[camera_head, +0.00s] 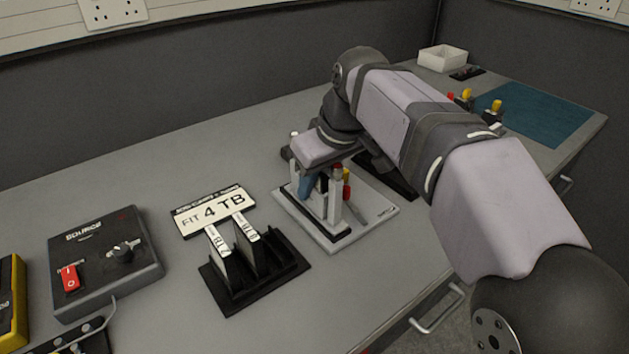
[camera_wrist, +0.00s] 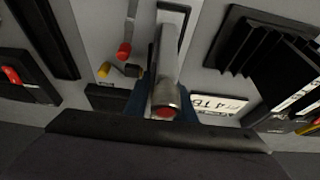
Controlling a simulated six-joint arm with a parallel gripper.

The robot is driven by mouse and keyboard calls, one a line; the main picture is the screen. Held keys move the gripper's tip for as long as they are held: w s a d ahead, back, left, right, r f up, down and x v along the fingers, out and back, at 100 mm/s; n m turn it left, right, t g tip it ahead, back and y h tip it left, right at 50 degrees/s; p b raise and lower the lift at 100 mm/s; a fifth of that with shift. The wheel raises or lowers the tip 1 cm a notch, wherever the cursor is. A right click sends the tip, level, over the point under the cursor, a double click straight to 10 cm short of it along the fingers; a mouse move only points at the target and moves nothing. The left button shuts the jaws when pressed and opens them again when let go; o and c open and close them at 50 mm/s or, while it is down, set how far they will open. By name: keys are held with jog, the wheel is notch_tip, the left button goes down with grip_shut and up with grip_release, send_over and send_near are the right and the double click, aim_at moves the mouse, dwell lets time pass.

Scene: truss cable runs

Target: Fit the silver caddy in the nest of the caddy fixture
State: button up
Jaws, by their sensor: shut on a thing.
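My gripper (camera_wrist: 165,108) has its blue fingers on either side of a silver piece with a red round end, which I take for the silver caddy (camera_wrist: 168,65). It is shut on that piece. The caddy fixture is a pale grey plate (camera_head: 376,212) with pale uprights and red and yellow knobs. The gripper is over its left part in the head view. In the wrist view, the silver piece runs up toward a black-edged opening (camera_wrist: 174,14), which may be the nest. The fingers partly hide its sides, and I cannot tell how deep it sits.
A black rack (camera_head: 236,289) with two labelled caddies (camera_head: 222,245) stands in front left of the fixture. Behind it is a "FIT 4 TB" card (camera_head: 213,211). The red knob (camera_wrist: 123,50) and yellow knob (camera_wrist: 104,69) are close beside my gripper. A grey source box (camera_head: 103,260) is at left.

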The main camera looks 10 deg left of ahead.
jog(key=shift+f, duration=0.3)
dwell(0.5)
jog(key=o, duration=1.1)
jog(key=shift+o, duration=0.2)
jog(key=shift+o, duration=1.4)
jog(key=shift+r+p, duration=3.75)
